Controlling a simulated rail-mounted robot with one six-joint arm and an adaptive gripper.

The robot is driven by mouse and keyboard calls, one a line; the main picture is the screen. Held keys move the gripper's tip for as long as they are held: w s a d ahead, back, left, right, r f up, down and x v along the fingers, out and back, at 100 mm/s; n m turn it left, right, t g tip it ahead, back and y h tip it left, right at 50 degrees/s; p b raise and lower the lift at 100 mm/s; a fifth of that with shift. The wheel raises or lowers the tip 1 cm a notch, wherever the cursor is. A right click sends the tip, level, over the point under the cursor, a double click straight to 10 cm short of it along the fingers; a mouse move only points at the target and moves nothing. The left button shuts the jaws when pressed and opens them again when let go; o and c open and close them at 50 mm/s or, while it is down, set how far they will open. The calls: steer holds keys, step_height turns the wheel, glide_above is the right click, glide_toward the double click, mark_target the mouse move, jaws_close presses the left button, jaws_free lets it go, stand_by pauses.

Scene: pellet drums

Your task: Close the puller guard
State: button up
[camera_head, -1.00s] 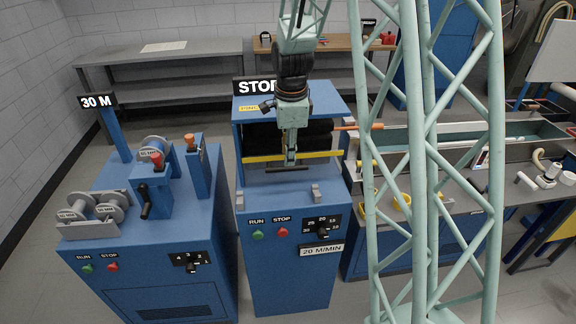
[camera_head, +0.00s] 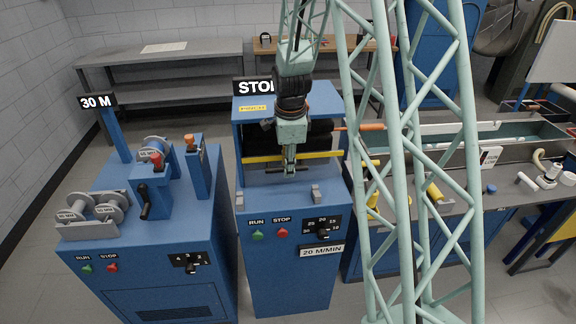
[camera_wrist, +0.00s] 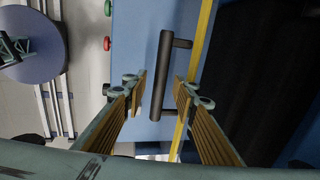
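The puller is the blue middle machine (camera_head: 288,270) under a STOP sign. Its guard shows a yellow edge strip (camera_head: 318,155) across the front of a dark opening, with black parts visible behind it. In the wrist view, the guard's black bar handle (camera_wrist: 161,75) stands on a blue panel beside the yellow strip (camera_wrist: 202,40). My gripper (camera_head: 289,170) is at the handle, low in front of the strip. In the wrist view, my gripper (camera_wrist: 162,92) is open, with one finger on each side of the handle. Contact with the handle is not visible.
A blue winder (camera_head: 150,240) with a 30 M sign stands left of the puller. A long trough and bench (camera_head: 455,205) stand to the right, partly behind my lattice structure. An orange handle (camera_head: 371,127) sticks out at the puller's right.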

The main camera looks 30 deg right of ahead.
jaws_close()
steer(key=shift+r, duration=0.1)
step_height(320, 180, up, 14)
steer(key=p, duration=0.4)
steer(key=shift+w, duration=0.1)
jaws_free()
steer(key=shift+r, duration=0.15)
